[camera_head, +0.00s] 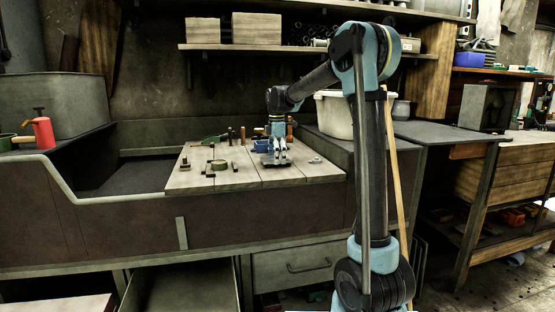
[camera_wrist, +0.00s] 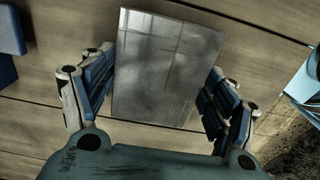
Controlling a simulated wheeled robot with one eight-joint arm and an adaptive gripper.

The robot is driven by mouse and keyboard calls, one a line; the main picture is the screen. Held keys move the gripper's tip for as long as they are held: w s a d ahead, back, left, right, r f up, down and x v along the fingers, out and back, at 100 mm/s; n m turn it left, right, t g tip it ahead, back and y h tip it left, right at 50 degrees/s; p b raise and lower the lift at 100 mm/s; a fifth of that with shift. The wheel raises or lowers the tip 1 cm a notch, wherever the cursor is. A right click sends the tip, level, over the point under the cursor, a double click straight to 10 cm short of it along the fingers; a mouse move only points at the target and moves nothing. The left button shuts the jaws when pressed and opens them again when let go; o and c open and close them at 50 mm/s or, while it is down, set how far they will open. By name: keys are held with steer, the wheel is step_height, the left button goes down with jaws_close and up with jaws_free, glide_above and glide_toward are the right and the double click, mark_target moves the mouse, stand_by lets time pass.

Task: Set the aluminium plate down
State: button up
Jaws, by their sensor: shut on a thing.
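The aluminium plate (camera_wrist: 168,62) is a grey, shiny rectangle. In the wrist view it lies between the two blue-padded fingers of my gripper (camera_wrist: 157,88), with wooden planks behind it. My gripper is shut on the plate. In the head view my gripper (camera_head: 277,159) points down low over the wooden board (camera_head: 312,170) on the bench. The plate is too small and too covered there to make out clearly. I cannot tell whether the plate touches the board.
Several small dark tools and green items stand on the board left of my gripper. A blue item (camera_head: 261,146) is close behind it. A white bin (camera_head: 335,116) stands at the back right. A sunken bed (camera_head: 125,176) lies left of the board, with a red bottle (camera_head: 42,131) beyond.

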steer(key=o, duration=1.3)
steer(key=shift+o, duration=0.2)
step_height(320, 180, up, 12)
steer(key=s+d+f+m, duration=0.3)
steer(key=s+d+m, duration=0.2)
steer(key=s+d, duration=0.5)
steer(key=s+d+f+m, duration=0.4)
steer(key=s+f, duration=0.4)
steer(key=s, duration=0.2)
steer(key=s+d+f+m+t, duration=0.1)
steer(key=s+d+f+m, duration=0.4)
steer(key=s+f, duration=0.4)
steer(key=s+d+f+m+t, duration=0.1)
steer(key=s+d+f+m, duration=0.4)
steer(key=s+f+m, duration=0.2)
steer(key=s+f, duration=0.2)
steer(key=s, duration=0.2)
steer(key=shift+s+d+f, duration=0.15)
steer(key=shift+s, duration=0.2)
